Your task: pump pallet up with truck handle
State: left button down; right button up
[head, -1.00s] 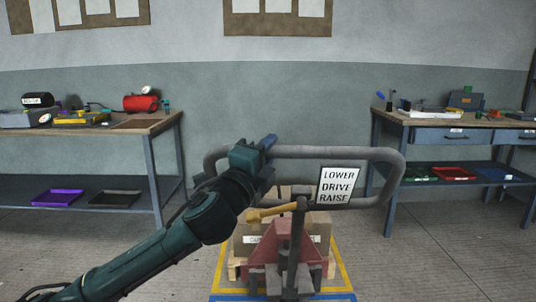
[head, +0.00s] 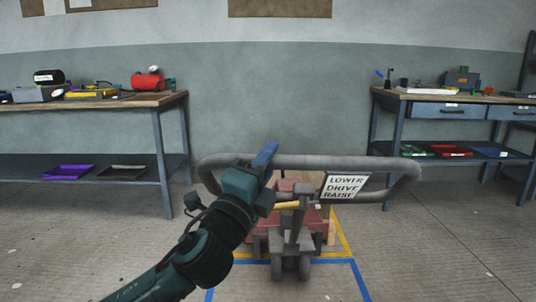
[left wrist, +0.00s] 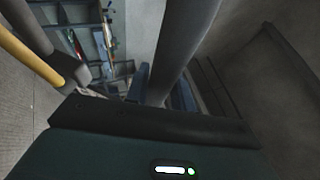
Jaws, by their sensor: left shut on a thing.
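The pallet truck's grey loop handle (head: 300,162) spans the middle of the head view, with a white LOWER / DRIVE / RAISE label (head: 345,187) on its right part. My left gripper (head: 263,161) is shut on the loop's upper bar, left of centre. A yellow lever (head: 287,206) sits below the bar beside the grey shaft. The red truck body (head: 262,222) stands behind and below; the load and pallet are mostly hidden. In the left wrist view, the grey handle tube (left wrist: 182,45) runs down into my gripper, with the yellow lever (left wrist: 28,52) at left. My right gripper is not in view.
A left workbench (head: 120,101) holds tools and a red item (head: 148,82). A right workbench (head: 450,97) has blue drawers and trays below. Yellow and blue floor tape (head: 357,278) marks the truck's spot. The floor between the benches is otherwise clear.

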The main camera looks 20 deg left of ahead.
pick_arm(q)
jog(key=shift+s+d+f+b, duration=0.2)
jog(key=shift+s+f+b, duration=0.1)
jog(key=shift+s+f, duration=0.6)
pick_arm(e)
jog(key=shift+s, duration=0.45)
pick_arm(q)
jog(key=shift+w, duration=0.1)
jog(key=c, duration=1.2)
grip_release()
jog(key=shift+p+v, duration=1.85)
jog(key=shift+v, duration=4.75)
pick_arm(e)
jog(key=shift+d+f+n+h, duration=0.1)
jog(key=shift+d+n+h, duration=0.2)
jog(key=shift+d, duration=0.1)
